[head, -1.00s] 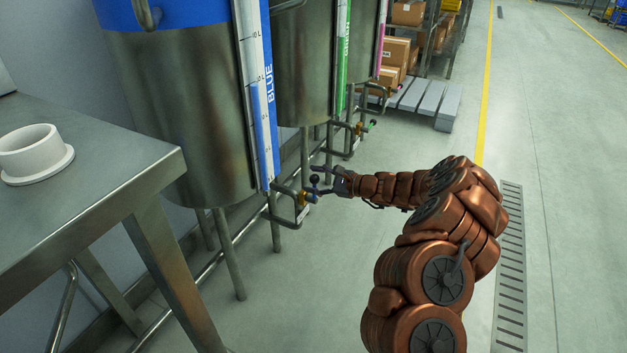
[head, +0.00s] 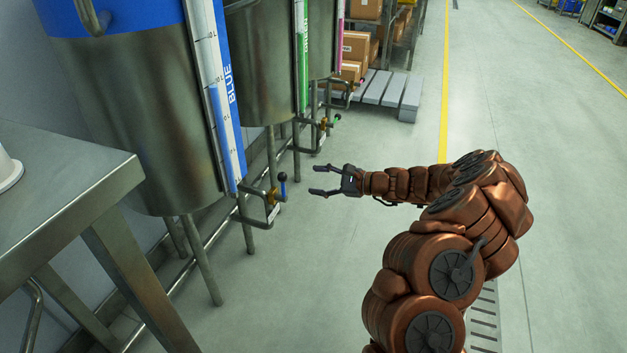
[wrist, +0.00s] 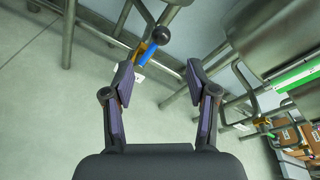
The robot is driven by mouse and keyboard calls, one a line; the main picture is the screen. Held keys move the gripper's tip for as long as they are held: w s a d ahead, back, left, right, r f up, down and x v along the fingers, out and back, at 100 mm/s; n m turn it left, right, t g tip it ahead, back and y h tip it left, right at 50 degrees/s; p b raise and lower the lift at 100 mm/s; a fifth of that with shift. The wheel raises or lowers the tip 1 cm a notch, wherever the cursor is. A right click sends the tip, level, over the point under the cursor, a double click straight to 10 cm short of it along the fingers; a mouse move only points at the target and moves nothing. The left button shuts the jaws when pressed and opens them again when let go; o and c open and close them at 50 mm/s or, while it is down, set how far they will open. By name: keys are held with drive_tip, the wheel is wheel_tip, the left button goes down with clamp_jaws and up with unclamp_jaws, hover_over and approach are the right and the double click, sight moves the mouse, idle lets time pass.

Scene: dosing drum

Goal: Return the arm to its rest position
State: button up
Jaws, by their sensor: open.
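My gripper (head: 326,180) is open and empty, held in the air to the right of the blue drum (head: 135,110). A gap separates it from the drum's valve (head: 270,197), whose blue handle (head: 283,186) stands upright. In the wrist view my gripper (wrist: 160,82) has its two fingers spread. The blue handle (wrist: 149,53) with its dark round knob lies beyond them, nearer the left finger in the picture. My copper-coloured arm stretches out from the lower right in the head view.
A steel table (head: 70,185) stands at the left, with part of a white fitting (head: 8,170) on it. The green-labelled drum (head: 265,65) and its valve (head: 325,124) are farther back. A grey pallet (head: 385,90) lies behind. The floor to the right is clear.

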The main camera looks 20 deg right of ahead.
drive_tip(key=shift+r, duration=0.1)
idle(0.3)
drive_tip(key=s+a+r+n+g+p, duration=0.35)
drive_tip(key=s+a+r+p, duration=0.35)
drive_tip(key=r, duration=0.4)
drive_tip(key=s+a+r+n+g+p, duration=0.3)
drive_tip(key=s+a+r+n+p, duration=0.25)
drive_tip(key=a+r, duration=0.35)
drive_tip(key=s+a+r+n+g+p, duration=0.4)
drive_tip(key=s+a+r+p, duration=0.3)
drive_tip(key=r, duration=0.5)
drive_tip(key=s+d+r+n+g+h+p, duration=0.1)
drive_tip(key=s+r+n+h+p, duration=0.15)
drive_tip(key=s+r+p, duration=0.35)
drive_tip(key=s+r+n+g+h+p, duration=0.1)
drive_tip(key=s+r+n+h+p, duration=0.2)
drive_tip(key=s+p, duration=0.45)
drive_tip(key=s+d+r+h+p, duration=0.6)
drive_tip(key=s+d+r+p, duration=0.3)
drive_tip(key=s, duration=0.4)
drive_tip(key=shift+d+r+n+p, duration=0.25)
drive_tip(key=shift+d+n+p, duration=0.25)
drive_tip(key=shift+d, duration=0.4)
drive_tip(key=shift+s, duration=0.1)
